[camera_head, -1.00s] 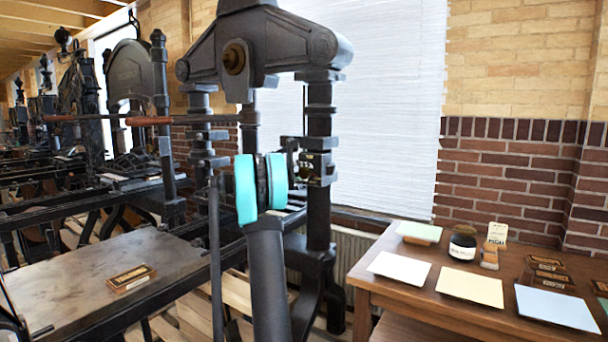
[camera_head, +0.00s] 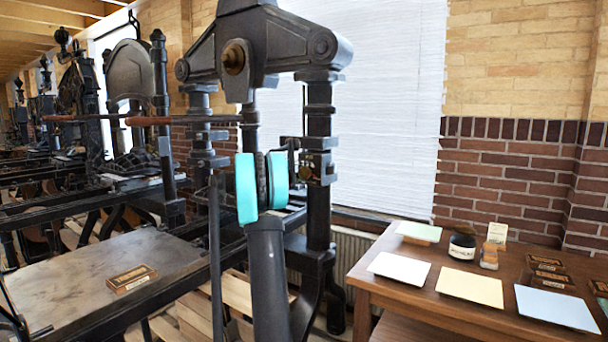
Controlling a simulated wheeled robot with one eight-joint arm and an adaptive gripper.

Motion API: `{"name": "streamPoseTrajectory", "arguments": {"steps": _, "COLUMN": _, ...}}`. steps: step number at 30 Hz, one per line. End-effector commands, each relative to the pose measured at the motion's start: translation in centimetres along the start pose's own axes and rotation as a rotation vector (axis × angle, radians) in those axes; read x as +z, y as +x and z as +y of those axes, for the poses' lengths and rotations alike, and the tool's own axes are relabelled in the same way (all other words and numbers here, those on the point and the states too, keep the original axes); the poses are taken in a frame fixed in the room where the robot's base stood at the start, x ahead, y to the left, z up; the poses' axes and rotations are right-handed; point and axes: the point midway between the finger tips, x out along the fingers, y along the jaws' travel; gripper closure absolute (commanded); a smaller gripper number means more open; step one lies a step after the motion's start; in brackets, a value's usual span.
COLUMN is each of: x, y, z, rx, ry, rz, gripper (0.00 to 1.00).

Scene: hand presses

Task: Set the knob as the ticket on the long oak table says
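A small upright ticket (camera_head: 497,233) stands at the back of the long oak table (camera_head: 395,303). Its printed lettering is too small to read surely. A small brass-coloured knob (camera_head: 306,172) shows at a dark box (camera_head: 321,168) on the right column of the near hand press (camera_head: 318,108). Its setting cannot be read. My grey arm with turquoise bands rises in front of the press. Dark parts that look like my gripper (camera_head: 292,158) show just left of the knob, mostly hidden behind my arm. Its fingers cannot be made out, nor whether they touch the knob.
On the oak table are a dark jar (camera_head: 462,246), an orange-brown bottle (camera_head: 489,257), several paper sheets and dark labelled blocks (camera_head: 547,264). The press bed (camera_head: 75,270) holds a small labelled block (camera_head: 132,278). A wooden-handled bar (camera_head: 148,121) crosses the press at the left.

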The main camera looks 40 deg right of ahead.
Motion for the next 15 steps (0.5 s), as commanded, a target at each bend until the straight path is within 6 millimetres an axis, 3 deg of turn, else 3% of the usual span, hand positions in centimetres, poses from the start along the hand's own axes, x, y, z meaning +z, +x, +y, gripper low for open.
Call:
{"name": "streamPoseTrajectory", "arguments": {"steps": 10, "x": 0.1, "y": -0.2, "z": 0.0, "rx": 0.0, "ry": -0.001, "rz": -0.002, "gripper": 0.31}}
{"name": "streamPoseTrajectory", "arguments": {"steps": 15, "x": 0.1, "y": -2.0, "z": 0.0, "rx": 0.0, "ry": -0.002, "rz": -0.003, "gripper": 0.31}}
